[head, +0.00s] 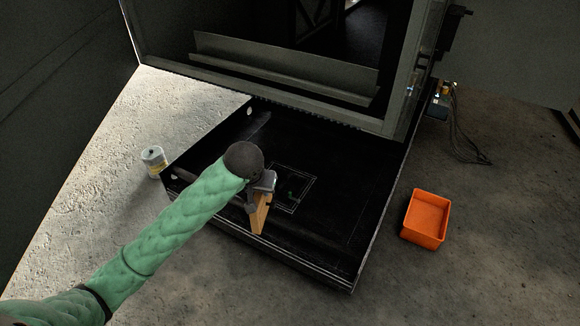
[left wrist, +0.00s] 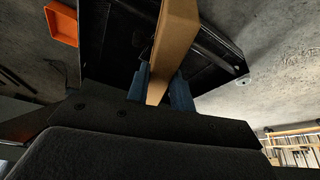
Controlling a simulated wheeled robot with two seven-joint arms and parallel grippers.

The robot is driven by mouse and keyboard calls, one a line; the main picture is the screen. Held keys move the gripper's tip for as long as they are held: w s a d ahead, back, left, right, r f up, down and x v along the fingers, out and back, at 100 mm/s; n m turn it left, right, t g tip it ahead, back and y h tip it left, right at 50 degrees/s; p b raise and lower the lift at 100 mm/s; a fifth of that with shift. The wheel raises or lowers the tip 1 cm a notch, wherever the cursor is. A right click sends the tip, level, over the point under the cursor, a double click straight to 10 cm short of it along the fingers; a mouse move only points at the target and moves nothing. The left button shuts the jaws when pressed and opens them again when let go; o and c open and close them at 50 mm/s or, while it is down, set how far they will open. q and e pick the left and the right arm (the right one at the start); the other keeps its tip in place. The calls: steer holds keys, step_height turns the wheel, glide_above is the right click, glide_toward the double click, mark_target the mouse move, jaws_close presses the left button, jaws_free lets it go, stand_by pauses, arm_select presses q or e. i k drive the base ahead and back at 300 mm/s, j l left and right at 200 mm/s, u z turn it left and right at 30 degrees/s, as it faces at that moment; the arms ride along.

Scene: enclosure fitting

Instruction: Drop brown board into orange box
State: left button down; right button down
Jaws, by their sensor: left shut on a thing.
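The brown board (head: 260,213) is held in my left gripper (head: 258,190) over the black panel. In the left wrist view the brown board (left wrist: 174,42) stands between the two blue fingers of my left gripper (left wrist: 160,90), which are shut on it. The orange box (head: 427,218) sits on the concrete floor to the right of the black panel, well apart from the board. It looks empty. The orange box also shows at the upper left of the left wrist view (left wrist: 62,23). My right gripper is in neither view.
A black panel (head: 340,215) lies in front of an open grey enclosure (head: 285,80). A small can (head: 153,160) stands at its left. Cables (head: 460,125) hang at the enclosure's right side. Floor around the orange box is clear.

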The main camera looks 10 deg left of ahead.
mark_target(423, 221)
steer(key=i+l+z, duration=0.2)
steer(key=l, duration=0.2)
steer(key=i+l+z, duration=0.2)
steer(key=l, duration=0.15)
steer(key=i+l+z, duration=0.2)
steer(key=l, duration=0.2)
steer(key=i+l+z, duration=0.45)
steer(key=i+l, duration=0.65)
